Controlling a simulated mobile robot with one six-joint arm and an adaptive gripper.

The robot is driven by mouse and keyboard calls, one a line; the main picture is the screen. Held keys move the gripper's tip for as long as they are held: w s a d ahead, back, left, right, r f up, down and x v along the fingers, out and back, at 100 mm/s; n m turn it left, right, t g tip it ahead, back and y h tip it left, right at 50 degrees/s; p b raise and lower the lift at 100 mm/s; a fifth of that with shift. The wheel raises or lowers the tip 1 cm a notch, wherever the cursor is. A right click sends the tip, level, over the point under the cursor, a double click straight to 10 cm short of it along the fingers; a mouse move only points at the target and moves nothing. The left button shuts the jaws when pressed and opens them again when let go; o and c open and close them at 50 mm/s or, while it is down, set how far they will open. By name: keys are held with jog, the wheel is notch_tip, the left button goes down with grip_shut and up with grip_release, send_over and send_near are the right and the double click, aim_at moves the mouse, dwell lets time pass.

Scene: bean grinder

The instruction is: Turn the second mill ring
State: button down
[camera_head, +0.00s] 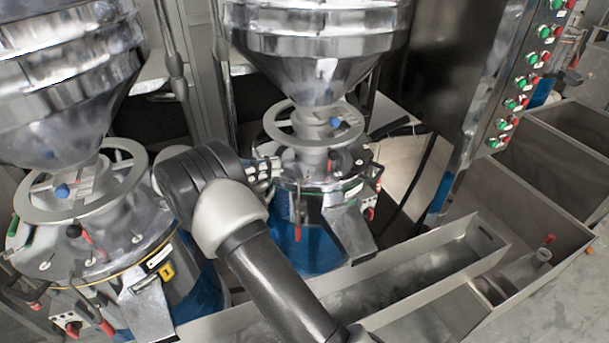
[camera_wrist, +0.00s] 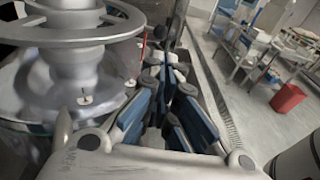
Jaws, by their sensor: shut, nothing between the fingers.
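The second mill stands in the middle of the head view, with a grey spoked ring (camera_head: 273,128) around its neck and a blue knob (camera_head: 335,122) on the ring. My gripper (camera_head: 270,168) is at the left side of this mill, just below the ring's left edge and apart from it, as far as I can tell. In the wrist view a ring (camera_wrist: 70,36) shows at upper left, beside and left of my gripper (camera_wrist: 170,85). The blue-padded fingers are shut and empty. My wrist hides part of the mill's left side.
Another mill with its own ring (camera_head: 30,205) stands at the left, close to my arm. A steel hopper (camera_head: 320,60) hangs over the second ring. A metal trough (camera_head: 430,262) runs in front. A button panel (camera_head: 525,80) is at right.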

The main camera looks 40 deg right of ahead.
aim_at(331, 159)
jog(key=b+x, duration=0.3)
jog(key=x, duration=1)
jog(key=shift+d+f, duration=0.2)
jog(key=shift+d, duration=0.15)
jog(key=shift+s, duration=0.1)
jog(key=s+d+p, duration=0.1)
jog(key=d+p, duration=0.1)
jog(key=d, duration=0.1)
jog(key=shift+s+r+p, duration=0.1)
jog(key=shift+s+p, duration=0.2)
jog(key=shift+s, duration=0.05)
jog(key=shift+a, duration=0.1)
